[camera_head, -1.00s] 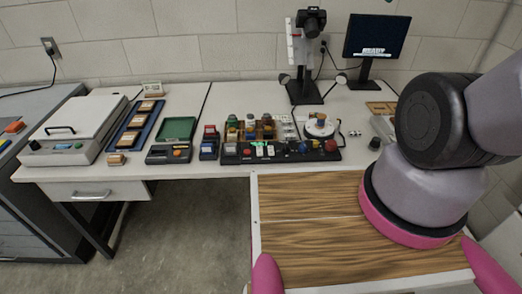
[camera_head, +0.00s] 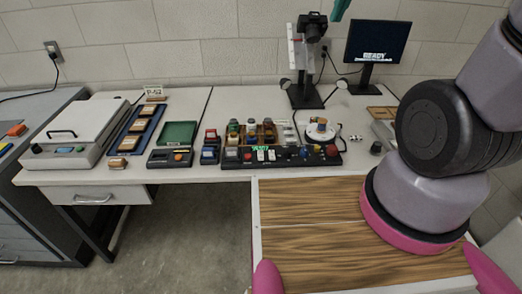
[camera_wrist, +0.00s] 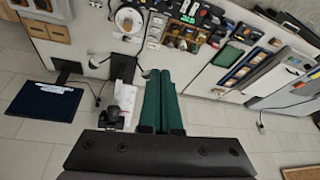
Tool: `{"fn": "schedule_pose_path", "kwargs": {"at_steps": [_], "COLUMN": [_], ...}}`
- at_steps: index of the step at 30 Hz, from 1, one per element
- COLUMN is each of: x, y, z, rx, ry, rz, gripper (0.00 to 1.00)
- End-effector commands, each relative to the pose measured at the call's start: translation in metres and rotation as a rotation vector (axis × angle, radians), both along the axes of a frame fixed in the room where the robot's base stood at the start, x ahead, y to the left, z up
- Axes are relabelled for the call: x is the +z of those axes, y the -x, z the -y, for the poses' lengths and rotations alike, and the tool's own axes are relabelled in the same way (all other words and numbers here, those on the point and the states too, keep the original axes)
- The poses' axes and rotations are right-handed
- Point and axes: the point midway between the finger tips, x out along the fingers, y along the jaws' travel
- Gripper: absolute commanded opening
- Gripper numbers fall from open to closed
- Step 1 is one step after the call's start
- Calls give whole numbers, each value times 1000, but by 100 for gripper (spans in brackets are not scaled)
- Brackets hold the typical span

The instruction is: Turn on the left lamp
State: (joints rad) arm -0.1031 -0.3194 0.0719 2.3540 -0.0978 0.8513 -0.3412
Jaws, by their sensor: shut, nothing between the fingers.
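The copy stand (camera_head: 305,92) stands at the back of the table with a black camera (camera_head: 311,24) on its column. A small dark left lamp head (camera_head: 285,79) is at the stand's left, and a right lamp head (camera_head: 341,80) is at its right. I cannot tell whether either is lit. My gripper (camera_wrist: 160,72) has green fingers, shut and empty, beside the copy stand in the wrist view. The fingers also show at the top edge of the head view, above and right of the camera, apart from the lamps.
A black control panel (camera_head: 290,160) with buttons and switches lies along the table's front edge. A monitor (camera_head: 374,44) reading READY stands at the back right. Trays, small jars and a white device (camera_head: 75,135) fill the left and middle. The wooden top (camera_head: 310,220) in front is bare.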

Motion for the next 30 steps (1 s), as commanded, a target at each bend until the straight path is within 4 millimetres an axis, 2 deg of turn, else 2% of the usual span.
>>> {"fn": "schedule_pose_path", "kwargs": {"at_steps": [1, 6, 11, 15, 24, 30], "x": [-13, -52, -96, -140, -242, -287], "y": [-10, -39, -59, -71, -74, -67], "z": [-8, -35, -63, -89, -143, -165], "rx": [65, 293, 516, 716, 1128, 1303], "ry": [29, 116, 181, 223, 262, 261], "rz": [-28, -93, -153, -204, -296, -327], "gripper": [0, 0, 0, 0, 0, 0]}}
